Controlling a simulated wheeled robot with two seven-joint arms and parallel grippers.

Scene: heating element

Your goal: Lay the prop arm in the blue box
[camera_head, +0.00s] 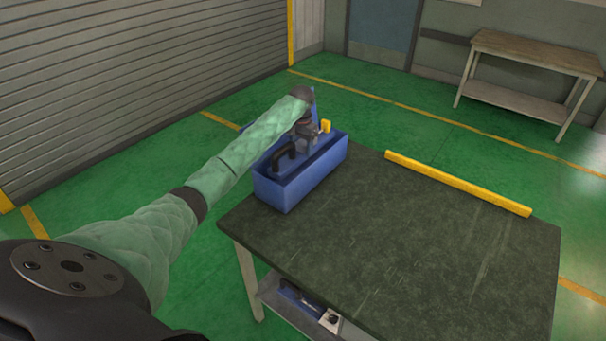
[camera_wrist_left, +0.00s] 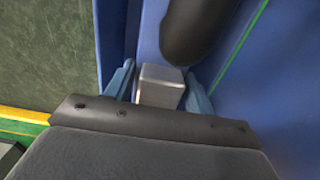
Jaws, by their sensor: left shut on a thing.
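The blue box (camera_head: 318,174) stands on the far left corner of the dark table, with a black handle (camera_head: 283,156) over its opening. My left gripper (camera_head: 306,138) is at the far part of the box, reaching down to its opening. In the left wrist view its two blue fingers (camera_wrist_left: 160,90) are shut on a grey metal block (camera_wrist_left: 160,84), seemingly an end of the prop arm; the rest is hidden. Blue box walls (camera_wrist_left: 262,75) surround it there. A dark rounded bar (camera_wrist_left: 193,30) is close to the block. My right gripper is out of view.
The dark table top (camera_head: 410,230) is bare apart from the box and a yellow strip (camera_head: 455,182) along its far edge. A lower shelf (camera_head: 290,305) holds some items. A wooden bench (camera_head: 530,75) stands at the back right.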

